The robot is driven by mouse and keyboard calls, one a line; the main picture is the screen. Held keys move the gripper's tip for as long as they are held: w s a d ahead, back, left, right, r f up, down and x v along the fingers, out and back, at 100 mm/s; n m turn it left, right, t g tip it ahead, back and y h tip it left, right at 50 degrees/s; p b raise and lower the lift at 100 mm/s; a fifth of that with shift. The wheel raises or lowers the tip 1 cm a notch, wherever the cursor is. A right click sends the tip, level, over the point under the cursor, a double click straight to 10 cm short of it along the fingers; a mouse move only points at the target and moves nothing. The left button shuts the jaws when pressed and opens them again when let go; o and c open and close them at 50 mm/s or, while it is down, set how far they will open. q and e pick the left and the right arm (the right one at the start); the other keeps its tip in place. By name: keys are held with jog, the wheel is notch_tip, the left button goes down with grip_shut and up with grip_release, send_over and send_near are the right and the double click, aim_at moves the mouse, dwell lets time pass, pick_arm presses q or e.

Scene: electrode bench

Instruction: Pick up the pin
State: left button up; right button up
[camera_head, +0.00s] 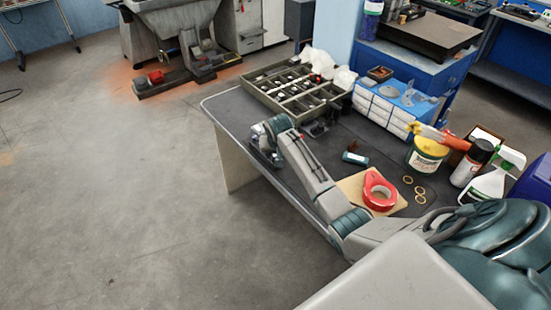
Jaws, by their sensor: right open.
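I cannot pick out the pin for certain. Small dark and pale pieces lie in the compartments of a grey-green tray (290,92) at the back of the dark bench (240,112). A short dark green cylinder (355,158) and a small reddish-brown piece lie on the bench top in front of it. My right arm comes in from the lower right across the bench. Its right gripper (264,152) is open at the bench's left edge, left of and in front of the tray; its fingertips are small and partly hidden by the wrist. My left gripper is not in view.
A yellow-green tub (426,156), a spray can (472,163) and a spray bottle (493,180) stand on the right. White drawers (383,108) stand behind. The floor at left is clear.

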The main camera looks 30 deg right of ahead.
aim_at(276, 156)
jog(key=shift+x, duration=1)
grip_shut()
notch_tip(276, 156, up, 10)
jog(key=b, duration=0.2)
